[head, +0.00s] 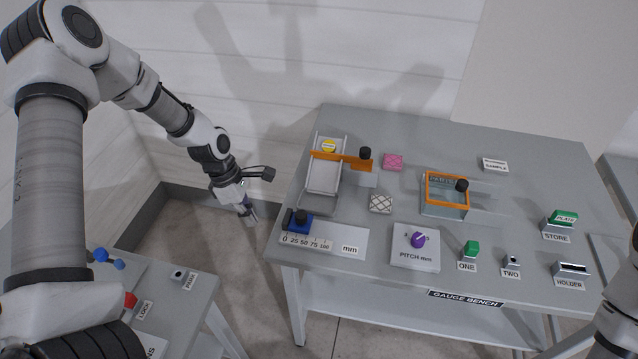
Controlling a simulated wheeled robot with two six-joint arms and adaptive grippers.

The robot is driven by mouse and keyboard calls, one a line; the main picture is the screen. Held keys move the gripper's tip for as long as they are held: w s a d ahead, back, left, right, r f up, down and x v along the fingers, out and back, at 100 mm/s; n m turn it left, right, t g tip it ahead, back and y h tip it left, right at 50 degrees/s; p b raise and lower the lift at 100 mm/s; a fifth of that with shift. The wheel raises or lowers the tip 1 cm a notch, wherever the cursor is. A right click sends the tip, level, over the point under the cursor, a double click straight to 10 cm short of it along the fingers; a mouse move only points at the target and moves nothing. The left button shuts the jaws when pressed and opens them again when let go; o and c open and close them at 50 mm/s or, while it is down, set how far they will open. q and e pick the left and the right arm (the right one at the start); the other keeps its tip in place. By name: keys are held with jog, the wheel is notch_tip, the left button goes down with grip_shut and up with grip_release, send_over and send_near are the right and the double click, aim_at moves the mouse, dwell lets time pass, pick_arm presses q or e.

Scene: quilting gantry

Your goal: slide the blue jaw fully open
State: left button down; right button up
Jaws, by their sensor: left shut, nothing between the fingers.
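The blue jaw (299,227) with a black knob on top sits at the left end of a white scale marked 0, 25, 50, 75, 100 (340,244), at the front left corner of the gauge bench. My left gripper (251,217) is shut and empty. It points down beside the bench's left edge, to the left of the jaw and apart from it in the picture. My right gripper is not in view; only part of my right arm shows at the lower right.
A second table (185,315) stands at the lower left. Bare floor lies between the tables.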

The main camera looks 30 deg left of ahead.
aim_at(288, 218)
pick_arm(q)
notch_tip(288, 218, up, 7)
jog(key=w+t, duration=0.2)
jog(key=w, duration=0.1)
jog(key=shift+n+h, duration=0.3)
jog(key=b+x, duration=0.1)
jog(key=x, duration=0.3)
jog(key=w+b+x, duration=0.1)
jog(key=b+x, duration=0.1)
jog(key=x, duration=0.1)
jog(key=d+b+x, duration=0.1)
jog(key=b+x, duration=0.1)
jog(key=x, duration=0.2)
jog(key=shift+w+d, duration=0.2)
jog(key=shift+w, duration=0.2)
jog(key=shift+d+r, duration=0.3)
jog(key=shift+d, duration=0.15)
jog(key=shift+a, duration=0.1)
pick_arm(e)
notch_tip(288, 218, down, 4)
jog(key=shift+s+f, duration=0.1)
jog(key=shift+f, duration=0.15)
pick_arm(q)
jog(key=shift+w+f, duration=0.1)
